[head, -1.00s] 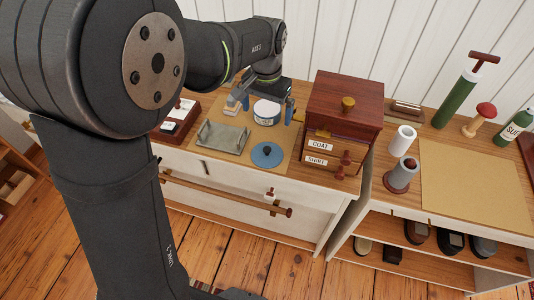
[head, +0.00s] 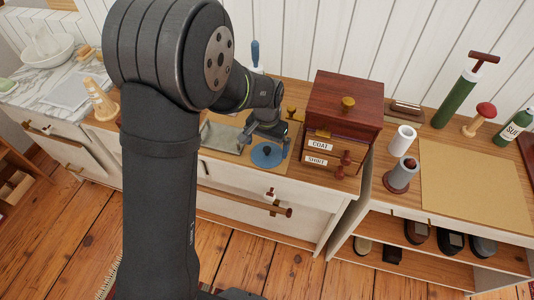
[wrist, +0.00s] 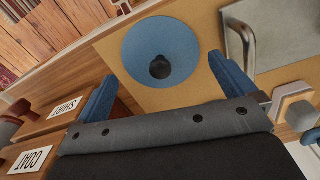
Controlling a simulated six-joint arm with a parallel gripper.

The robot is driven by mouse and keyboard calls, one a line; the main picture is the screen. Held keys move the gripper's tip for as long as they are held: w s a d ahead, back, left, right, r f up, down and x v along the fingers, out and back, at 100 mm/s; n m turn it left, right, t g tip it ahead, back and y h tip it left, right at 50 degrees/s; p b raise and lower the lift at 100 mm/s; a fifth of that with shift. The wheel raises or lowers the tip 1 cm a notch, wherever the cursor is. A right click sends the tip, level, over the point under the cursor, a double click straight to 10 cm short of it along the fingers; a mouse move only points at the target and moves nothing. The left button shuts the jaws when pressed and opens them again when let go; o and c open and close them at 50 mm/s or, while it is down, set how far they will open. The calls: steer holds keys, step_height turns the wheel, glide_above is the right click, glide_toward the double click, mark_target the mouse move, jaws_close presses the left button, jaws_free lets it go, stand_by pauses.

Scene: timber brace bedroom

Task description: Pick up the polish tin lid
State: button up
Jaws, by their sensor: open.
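The polish tin lid (head: 267,157) is a flat blue disc with a dark round knob, lying on a tan mat (head: 227,157) near the front of the cabinet top. My gripper (head: 264,146) is just above and behind it, pointing down, open and empty. In the wrist view the whole lid (wrist: 147,38) shows ahead of my gripper (wrist: 165,82), with its knob roughly midway between the two blue fingers. The fingers appear apart from the lid. The white tin seen earlier behind the lid is hidden by my arm.
A grey metal tray (head: 222,138) lies left of the lid. A dark red drawer box (head: 342,105) labelled COAT and SHIRT stands close to the right. The cabinet's front edge is just in front of the mat.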

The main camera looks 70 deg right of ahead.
mark_target(267, 149)
steer(key=shift+f, duration=1.25)
steer(key=c, duration=0.6)
steer(key=shift+c, duration=0.2)
steer(key=shift+r, duration=0.1)
step_height(267, 149, up, 16)
steer(key=w+d+f, duration=0.1)
steer(key=d, duration=0.4)
steer(key=w+d+f, duration=0.2)
steer(key=d, duration=0.4)
steer(key=w+d+f, duration=0.2)
steer(key=d, duration=0.3)
steer(key=shift+d+f, duration=0.1)
steer(key=shift+d, duration=0.15)
steer(key=shift+f, duration=2.95)
